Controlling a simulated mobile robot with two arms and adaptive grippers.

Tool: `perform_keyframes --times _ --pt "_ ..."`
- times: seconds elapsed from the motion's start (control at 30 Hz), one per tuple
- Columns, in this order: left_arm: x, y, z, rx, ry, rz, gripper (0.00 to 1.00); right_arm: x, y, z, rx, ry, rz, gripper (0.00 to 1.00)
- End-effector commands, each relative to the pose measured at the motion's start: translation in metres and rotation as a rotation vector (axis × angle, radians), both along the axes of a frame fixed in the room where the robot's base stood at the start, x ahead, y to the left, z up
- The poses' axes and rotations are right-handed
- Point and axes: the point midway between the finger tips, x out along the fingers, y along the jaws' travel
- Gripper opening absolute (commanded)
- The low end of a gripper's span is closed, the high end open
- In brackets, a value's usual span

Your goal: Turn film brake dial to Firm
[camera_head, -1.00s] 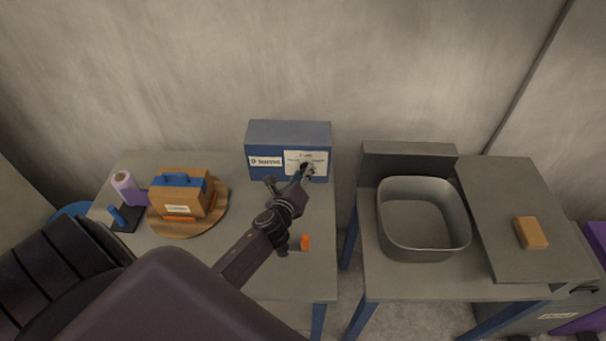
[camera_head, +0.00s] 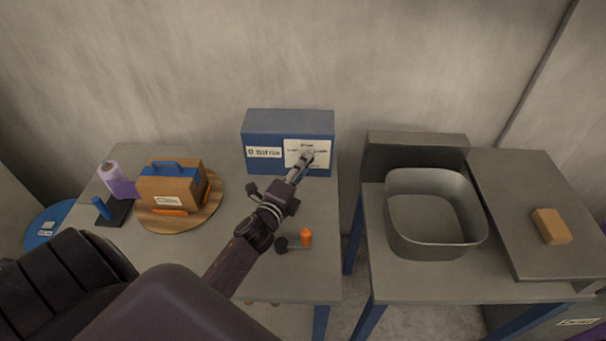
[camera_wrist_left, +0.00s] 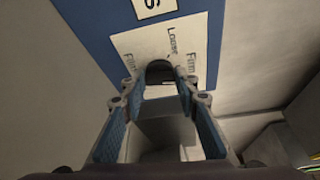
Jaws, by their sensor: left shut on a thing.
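The blue box (camera_head: 266,126) stands at the back of the left table against the wall. Its front has a white label plate (camera_head: 293,146) with small print. My left gripper (camera_head: 303,161) reaches up to the plate and is shut on the dial. In the left wrist view its fingertips (camera_wrist_left: 159,95) stand on either side of the dial. Which way the dial points cannot be told. My right gripper is not in view.
A wooden box with a blue handle (camera_head: 171,184) sits on a round board (camera_head: 208,210). A purple roll (camera_head: 113,178) is at left. A small orange piece (camera_head: 306,237) lies near my forearm. A grey basin (camera_head: 438,243) and tan block (camera_head: 551,226) are on the right table.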

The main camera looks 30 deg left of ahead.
Motion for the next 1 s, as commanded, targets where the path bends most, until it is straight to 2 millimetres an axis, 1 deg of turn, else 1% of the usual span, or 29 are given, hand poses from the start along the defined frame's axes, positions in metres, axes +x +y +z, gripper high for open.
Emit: perform_keyframes --times 0.03,0.3,0.5,0.9,0.93,1.0 --pt "-0.001 0.0 -0.006 -0.027 -0.015 0.002 0.04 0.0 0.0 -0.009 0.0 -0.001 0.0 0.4" --pt "-0.001 0.001 -0.005 -0.129 -0.077 0.002 0.04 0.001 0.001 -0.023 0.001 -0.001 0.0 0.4" --pt "-0.001 0.0 -0.004 -0.161 -0.095 0.002 0.04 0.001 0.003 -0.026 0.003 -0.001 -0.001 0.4" --pt "-0.001 0.0 -0.004 -0.166 -0.097 0.002 0.04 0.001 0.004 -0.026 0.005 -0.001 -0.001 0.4" --pt "-0.001 0.0 -0.004 -0.166 -0.097 0.002 0.3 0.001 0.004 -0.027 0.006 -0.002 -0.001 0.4" --pt "-0.001 0.0 -0.004 -0.166 -0.097 0.002 0.37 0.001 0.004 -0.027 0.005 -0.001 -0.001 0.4"
